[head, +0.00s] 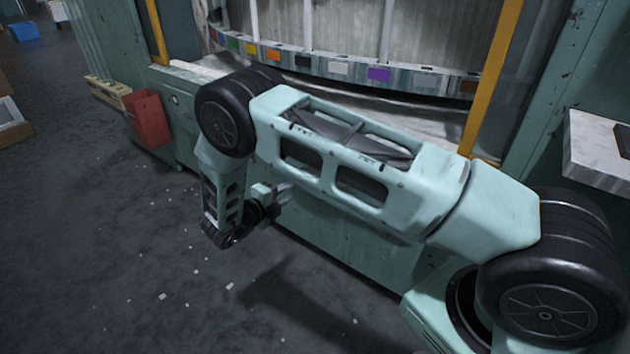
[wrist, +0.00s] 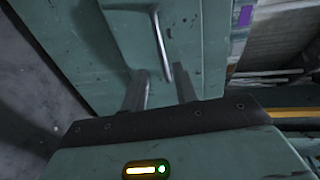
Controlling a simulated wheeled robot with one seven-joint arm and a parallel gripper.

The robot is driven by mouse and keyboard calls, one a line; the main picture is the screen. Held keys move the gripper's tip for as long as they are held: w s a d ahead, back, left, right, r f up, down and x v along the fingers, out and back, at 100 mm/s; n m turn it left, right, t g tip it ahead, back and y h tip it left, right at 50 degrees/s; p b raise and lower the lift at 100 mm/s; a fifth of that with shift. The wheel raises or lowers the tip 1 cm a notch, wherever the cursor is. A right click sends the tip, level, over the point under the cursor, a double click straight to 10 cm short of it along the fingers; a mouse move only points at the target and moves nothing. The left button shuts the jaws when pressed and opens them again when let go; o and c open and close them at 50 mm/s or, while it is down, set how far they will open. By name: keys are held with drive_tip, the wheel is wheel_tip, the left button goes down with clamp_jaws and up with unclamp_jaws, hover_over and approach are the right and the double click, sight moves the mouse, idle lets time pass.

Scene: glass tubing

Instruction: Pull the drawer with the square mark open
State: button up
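In the wrist view a teal drawer front (wrist: 110,45) fills the upper left and middle. A grey metal bar handle (wrist: 161,48) stands out from it. My gripper (wrist: 160,88) is open, its two fingers apart, with the handle's lower end showing between them. I cannot tell whether the fingers reach around the bar or stop short of it. In the head view my gripper (head: 284,192) is small and points right, at the teal cabinet front, which my arm mostly covers. No square mark shows in either view.
A red bin (head: 149,120) hangs at the cabinet's left end. Colored tags (head: 302,60) line the machine above, between yellow posts (head: 491,75). A pale slab (head: 598,150) juts out at right.

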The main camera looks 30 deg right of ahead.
drive_tip(key=b+x, duration=0.1)
drive_tip(key=x, duration=1.3)
drive_tip(key=shift+b, duration=0.3)
clamp_jaws()
